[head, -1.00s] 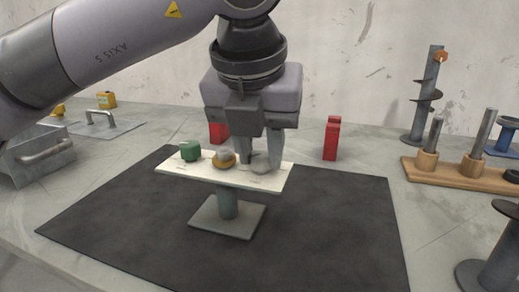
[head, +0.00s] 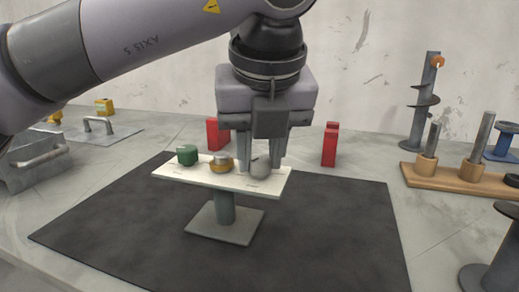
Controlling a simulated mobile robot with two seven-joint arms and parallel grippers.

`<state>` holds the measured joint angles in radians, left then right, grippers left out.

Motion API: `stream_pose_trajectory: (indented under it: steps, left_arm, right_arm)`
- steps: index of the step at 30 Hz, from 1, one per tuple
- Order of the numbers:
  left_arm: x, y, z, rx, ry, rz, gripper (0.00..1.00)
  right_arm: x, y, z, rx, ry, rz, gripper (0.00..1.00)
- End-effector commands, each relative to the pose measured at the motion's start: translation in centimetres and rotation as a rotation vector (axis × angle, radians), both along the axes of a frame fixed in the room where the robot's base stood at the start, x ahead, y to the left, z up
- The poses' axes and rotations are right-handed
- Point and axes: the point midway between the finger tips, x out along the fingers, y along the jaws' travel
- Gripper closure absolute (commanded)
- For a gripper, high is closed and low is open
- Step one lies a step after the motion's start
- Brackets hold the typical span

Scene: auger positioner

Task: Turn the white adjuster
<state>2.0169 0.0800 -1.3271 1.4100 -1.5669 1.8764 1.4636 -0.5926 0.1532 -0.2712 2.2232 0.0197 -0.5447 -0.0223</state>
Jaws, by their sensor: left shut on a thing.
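The white adjuster (head: 260,168) is a pale rounded knob at the right end of a white plate (head: 192,174) on a grey pedestal. My left gripper (head: 261,159) points down over it, with one finger on each side, and is shut on it. Part of the knob is hidden between the fingers. A yellow-brown knob with a pale top (head: 221,163) is at the plate's middle, close to the left finger. A green knob (head: 187,155) is at the left end. My right gripper is not in view.
The pedestal stands on a dark mat (head: 330,230) with clear room around it. Red blocks (head: 329,148) stand behind. A wooden peg base (head: 450,180) and an auger post (head: 424,100) are at the right, a grey handled box (head: 35,162) at the left.

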Motion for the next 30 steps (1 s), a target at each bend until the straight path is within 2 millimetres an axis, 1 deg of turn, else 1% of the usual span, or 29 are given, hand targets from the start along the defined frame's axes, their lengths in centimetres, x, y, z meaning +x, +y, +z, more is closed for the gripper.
stream_pose_trajectory:
  steps: [12, 30]
  left_arm:
    - [0.0, -0.04, 0.03, 0.0, 0.0, 0.089, 1.0]
    - [0.01, -0.1, 0.05, 0.0, 0.0, 0.168, 1.0]
  right_arm:
    - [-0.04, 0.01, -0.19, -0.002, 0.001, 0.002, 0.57]
    - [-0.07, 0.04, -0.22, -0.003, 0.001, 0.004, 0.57]
